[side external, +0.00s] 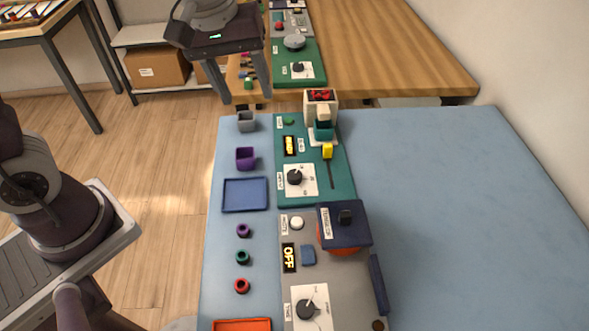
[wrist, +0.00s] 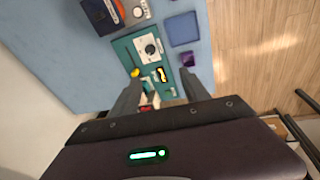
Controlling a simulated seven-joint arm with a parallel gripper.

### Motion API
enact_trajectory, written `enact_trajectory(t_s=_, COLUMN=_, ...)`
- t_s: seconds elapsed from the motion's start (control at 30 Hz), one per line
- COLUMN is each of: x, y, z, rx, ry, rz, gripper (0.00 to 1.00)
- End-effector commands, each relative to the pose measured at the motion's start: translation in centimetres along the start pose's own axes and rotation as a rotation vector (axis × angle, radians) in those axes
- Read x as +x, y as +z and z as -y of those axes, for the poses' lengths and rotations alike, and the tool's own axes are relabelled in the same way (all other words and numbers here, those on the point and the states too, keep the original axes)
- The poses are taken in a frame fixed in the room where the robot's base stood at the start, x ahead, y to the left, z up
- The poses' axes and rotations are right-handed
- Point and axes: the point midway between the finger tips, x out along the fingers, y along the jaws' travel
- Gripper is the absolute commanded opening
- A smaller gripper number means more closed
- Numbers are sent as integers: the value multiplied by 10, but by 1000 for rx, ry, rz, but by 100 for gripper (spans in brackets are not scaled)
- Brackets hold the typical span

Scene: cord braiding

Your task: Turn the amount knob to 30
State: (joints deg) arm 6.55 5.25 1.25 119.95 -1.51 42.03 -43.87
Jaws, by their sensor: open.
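A black knob (side external: 294,177) sits on a white dial plate on the teal panel (side external: 315,185). Its small label is too blurred to read, but this panel carries a dispenser with red pieces on top (side external: 321,97). The knob also shows in the wrist view (wrist: 150,48). My gripper (side external: 243,97) is open and empty, high up at the back left of the panel. In the wrist view, its fingers (wrist: 159,88) point down the panel from the dispenser end, apart from the knob. The dial numbers are too small to read.
A grey panel (side external: 345,290) in front has another dial knob (side external: 305,308), an OFF display and a dark-blue-lidded box (side external: 345,225). Purple and grey cups, a blue tray (side external: 245,195) and small coloured rings stand left. The blue table (side external: 450,210) is clear at right.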

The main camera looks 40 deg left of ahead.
Motion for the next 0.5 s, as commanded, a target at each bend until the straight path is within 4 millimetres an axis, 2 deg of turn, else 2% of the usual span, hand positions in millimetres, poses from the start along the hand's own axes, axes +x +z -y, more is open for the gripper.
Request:
enact_trajectory(t_s=0.03, x=36, y=-7, z=-15, rx=-95, ry=-41, rz=38, gripper=54)
enact_trajectory(t_s=0.1, x=83, y=-14, z=-32, rx=-239, ry=-88, rz=68, gripper=54)
enact_trajectory(t_s=0.2, x=142, y=-14, z=-45, rx=-402, ry=-149, rz=90, gripper=54)
enact_trajectory(t_s=0.3, x=181, y=-11, z=-49, rx=-503, ry=-188, rz=96, gripper=54)
enact_trajectory(t_s=0.5, x=214, y=-6, z=-46, rx=-555, ry=-208, rz=97, gripper=54)
